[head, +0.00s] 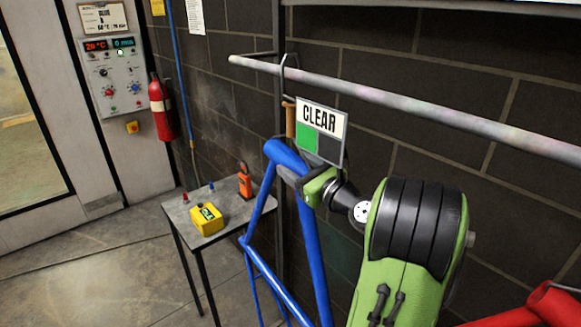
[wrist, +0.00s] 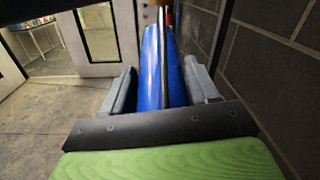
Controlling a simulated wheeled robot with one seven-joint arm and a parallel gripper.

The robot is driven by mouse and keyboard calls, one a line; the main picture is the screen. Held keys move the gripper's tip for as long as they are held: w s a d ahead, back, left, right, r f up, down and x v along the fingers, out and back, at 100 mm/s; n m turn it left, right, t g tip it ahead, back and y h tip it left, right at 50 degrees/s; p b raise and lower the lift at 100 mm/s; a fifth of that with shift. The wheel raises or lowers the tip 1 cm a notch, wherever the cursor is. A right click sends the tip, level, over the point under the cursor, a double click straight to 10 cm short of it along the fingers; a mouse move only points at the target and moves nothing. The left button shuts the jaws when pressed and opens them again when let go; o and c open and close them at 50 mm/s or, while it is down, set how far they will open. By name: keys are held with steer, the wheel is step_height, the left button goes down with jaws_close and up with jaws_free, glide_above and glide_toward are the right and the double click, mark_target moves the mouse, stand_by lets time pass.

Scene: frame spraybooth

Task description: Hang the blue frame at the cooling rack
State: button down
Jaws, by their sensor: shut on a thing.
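The blue frame (head: 270,282) hangs upright below the rack bar, left of my arm in the head view. My gripper (head: 298,180) is shut on its thick upper tube. In the wrist view the blue tube (wrist: 152,75) lies between the two grey fingers of my gripper (wrist: 160,92), with a thin dark rod along it. The cooling rack's pale horizontal bar (head: 400,102) runs above the frame. A dark hook (head: 286,66) shows at the bar near its left end, with a brown piece (head: 290,118) below. Whether the hook bears the frame I cannot tell.
A "CLEAR" sign (head: 321,132) stands close beside my gripper. A small table (head: 178,212) with a yellow box (head: 206,219) stands behind the frame. Red tubes (head: 553,303) lie at lower right. A brick wall (head: 400,45) is behind the bar. Floor at left is free.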

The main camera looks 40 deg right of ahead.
steer(key=d+f+p, duration=0.1)
steer(key=d+f, duration=0.1)
steer(key=d, duration=0.3)
steer(key=shift+d+f, duration=0.2)
steer(key=shift+f, duration=0.15)
stand_by(0.5)
steer(key=shift+w, duration=0.1)
steer(key=shift+c, duration=1.2)
jaws_free()
steer(key=shift+a, duration=0.1)
steer(key=shift+o, duration=0.2)
steer(key=shift+f, duration=0.3)
steer(key=s+b, duration=0.3)
steer(key=s, duration=0.9)
